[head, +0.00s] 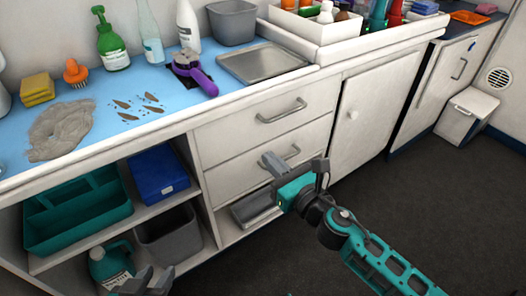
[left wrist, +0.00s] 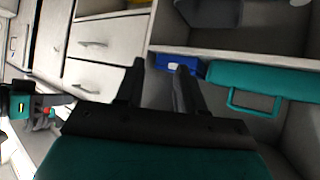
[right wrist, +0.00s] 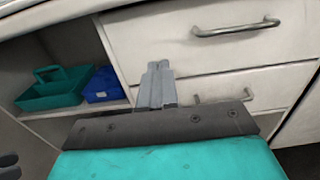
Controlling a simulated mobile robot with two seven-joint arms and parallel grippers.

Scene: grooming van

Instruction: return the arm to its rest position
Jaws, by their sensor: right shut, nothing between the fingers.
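My right arm comes in from the lower right of the head view. Its teal and grey right gripper (head: 270,162) is in front of the cabinet drawers, near the lower drawer's handle. In the right wrist view its fingers (right wrist: 156,84) are together with nothing between them. My left gripper (head: 148,281) shows only by its dark fingers at the bottom edge of the head view, before the open lower shelf. In the left wrist view its fingers (left wrist: 160,82) are apart and the gap is empty.
The cabinet's drawers (head: 262,112) and open shelves are close to both grippers. The shelves hold a teal caddy (head: 75,240), a blue box (head: 157,173) and a grey bin (head: 170,238). Purple clippers (head: 196,76) lie on the blue counter. Dark floor (head: 440,220) at right is clear.

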